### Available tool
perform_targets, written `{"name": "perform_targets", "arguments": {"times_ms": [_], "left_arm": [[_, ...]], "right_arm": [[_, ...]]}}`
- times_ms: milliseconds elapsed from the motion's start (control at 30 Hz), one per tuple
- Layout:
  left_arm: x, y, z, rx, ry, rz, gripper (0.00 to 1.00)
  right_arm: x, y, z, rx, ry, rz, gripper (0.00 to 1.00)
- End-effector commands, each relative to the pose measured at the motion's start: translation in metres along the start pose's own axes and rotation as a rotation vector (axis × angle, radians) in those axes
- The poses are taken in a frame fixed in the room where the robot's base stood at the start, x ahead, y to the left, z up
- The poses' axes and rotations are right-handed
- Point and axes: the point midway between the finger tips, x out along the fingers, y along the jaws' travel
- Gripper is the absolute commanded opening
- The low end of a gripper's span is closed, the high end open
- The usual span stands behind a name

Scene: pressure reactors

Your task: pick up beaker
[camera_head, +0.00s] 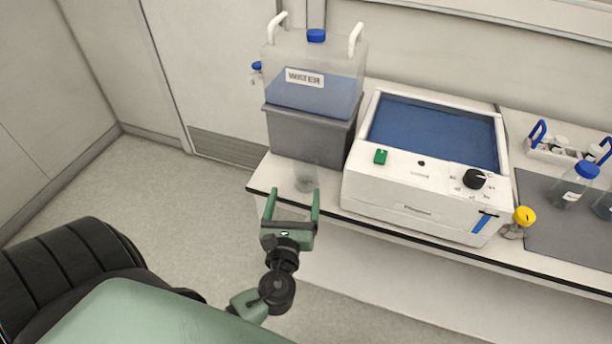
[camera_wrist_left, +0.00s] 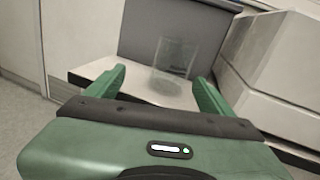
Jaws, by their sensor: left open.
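A clear glass beaker (camera_head: 306,178) stands upright on the white bench, close to its front left corner, in front of the grey block. It also shows in the left wrist view (camera_wrist_left: 172,68), faint and see-through, beyond my fingers and between them. My left gripper (camera_head: 292,198) is green, open and empty. Its two fingers point toward the beaker from the front edge of the bench. In the left wrist view a gap shows between the fingertips and the beaker. My right gripper is not in view.
A water tank (camera_head: 318,82) sits on a grey block (camera_head: 300,134) behind the beaker. A white bath unit (camera_head: 408,196) with a blue top stands close on the right. Bottles (camera_head: 574,186) stand on a dark mat at the far right. The floor left of the bench is clear.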

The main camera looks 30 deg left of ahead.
Motion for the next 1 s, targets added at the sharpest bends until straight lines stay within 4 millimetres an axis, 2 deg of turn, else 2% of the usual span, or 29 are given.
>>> {"name": "perform_targets", "arguments": {"times_ms": [133,633,933,967,1000], "left_arm": [[0.009,-0.009,0.002,0.104,-0.029,-0.038,0.83],[0.073,-0.019,0.006,0.102,-0.029,-0.037,0.83],[0.079,-0.019,0.005,0.101,-0.027,-0.037,0.83],[0.079,-0.019,0.005,0.101,-0.027,-0.037,0.8],[0.079,-0.019,0.005,0.101,-0.027,-0.037,0.69]], "right_arm": [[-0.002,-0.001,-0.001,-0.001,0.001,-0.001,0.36],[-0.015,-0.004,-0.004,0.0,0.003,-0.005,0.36],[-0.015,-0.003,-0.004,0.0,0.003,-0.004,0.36],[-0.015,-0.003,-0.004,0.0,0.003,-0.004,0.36],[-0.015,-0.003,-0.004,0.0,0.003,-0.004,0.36]]}}
